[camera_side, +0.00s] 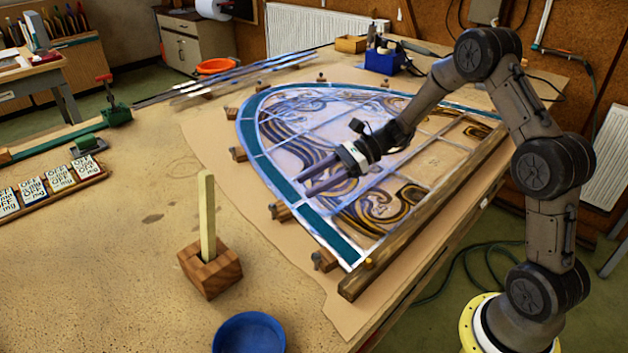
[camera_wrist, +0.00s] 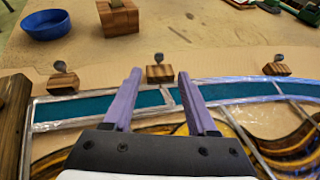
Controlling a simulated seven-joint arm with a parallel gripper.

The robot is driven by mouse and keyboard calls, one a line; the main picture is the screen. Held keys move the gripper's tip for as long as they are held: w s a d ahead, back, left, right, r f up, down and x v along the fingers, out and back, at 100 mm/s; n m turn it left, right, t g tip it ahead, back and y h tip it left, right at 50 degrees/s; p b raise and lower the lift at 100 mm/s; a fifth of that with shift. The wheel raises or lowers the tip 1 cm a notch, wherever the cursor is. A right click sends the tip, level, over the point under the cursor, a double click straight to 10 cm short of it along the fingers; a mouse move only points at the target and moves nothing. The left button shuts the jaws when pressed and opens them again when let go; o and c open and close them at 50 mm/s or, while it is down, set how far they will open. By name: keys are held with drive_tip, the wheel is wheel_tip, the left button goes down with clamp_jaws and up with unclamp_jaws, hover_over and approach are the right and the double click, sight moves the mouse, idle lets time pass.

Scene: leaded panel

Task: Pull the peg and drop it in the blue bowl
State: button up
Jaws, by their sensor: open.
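A pale wooden peg (camera_side: 207,215) stands upright in a brown striped wooden block (camera_side: 210,272) on the workbench.
The arched leaded panel (camera_side: 291,187) lies on brown paper, ringed by small wooden blocks (camera_side: 238,153) with nails. A wooden batten (camera_side: 400,226) runs along its near right edge. Patterned tiles (camera_side: 60,179) lie in a tray at left. Bare bench surrounds the peg block.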

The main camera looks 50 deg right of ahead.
sight(261, 222)
drive_tip(key=x, duration=1.3)
drive_tip(key=shift+a+f, duration=0.1)
drive_tip(key=shift+a, duration=0.05)
clamp_jaws()
drive_tip(key=c, duration=0.7)
unclamp_jaws()
clamp_jaws()
drive_tip(key=shift+r, duration=0.35)
drive_tip(key=shift+r, duration=0.35)
drive_tip(key=shift+r, duration=0.3)
